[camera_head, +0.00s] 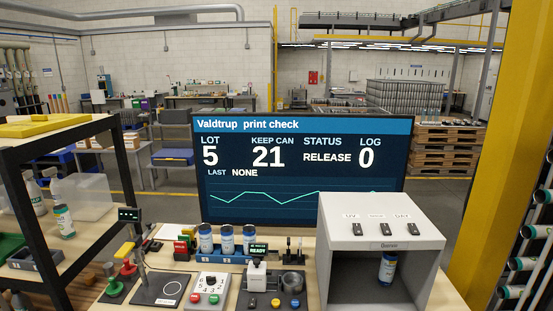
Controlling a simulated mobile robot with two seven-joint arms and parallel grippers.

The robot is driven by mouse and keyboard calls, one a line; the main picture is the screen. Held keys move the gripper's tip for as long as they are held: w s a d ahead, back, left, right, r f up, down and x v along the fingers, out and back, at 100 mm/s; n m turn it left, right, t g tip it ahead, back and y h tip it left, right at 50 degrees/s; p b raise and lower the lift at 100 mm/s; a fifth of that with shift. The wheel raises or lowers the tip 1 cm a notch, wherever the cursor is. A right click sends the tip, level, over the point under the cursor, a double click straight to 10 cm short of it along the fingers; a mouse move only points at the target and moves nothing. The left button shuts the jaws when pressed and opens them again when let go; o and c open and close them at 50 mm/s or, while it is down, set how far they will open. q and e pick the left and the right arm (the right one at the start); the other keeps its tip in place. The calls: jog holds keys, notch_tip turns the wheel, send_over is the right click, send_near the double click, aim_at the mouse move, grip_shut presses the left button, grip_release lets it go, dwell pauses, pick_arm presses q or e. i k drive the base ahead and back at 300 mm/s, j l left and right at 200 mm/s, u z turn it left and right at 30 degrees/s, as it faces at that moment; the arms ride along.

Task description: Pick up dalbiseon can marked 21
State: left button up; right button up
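Three blue-and-white cans stand upright in a row on a blue rack (213,259) on the bench: a left can (205,238), a middle can (227,240) and a right can (249,236). Another similar can (387,268) stands inside the open-fronted grey-white box (428,225) at the right. The marks on all these cans are too small to read, so I cannot tell which is 21. The screen (300,205) behind shows lot 5, keep can 21, status release, log 0, last none. Neither of my grippers is in view.
A dial box (212,285) with red and green buttons, a small white-topped device (257,274) and a dark cup-like fixture (292,282) stand in front of the rack. A black-framed shelf (108,150) borders the left side.

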aim_at(206, 241)
jog(key=i+j, duration=0.1)
jog(key=j, duration=0.25)
jog(key=i+j, duration=0.1)
jog(key=j, duration=0.2)
jog(key=i+j, duration=0.1)
jog(key=j, duration=0.25)
jog(key=i+j, duration=0.1)
jog(key=j, duration=0.2)
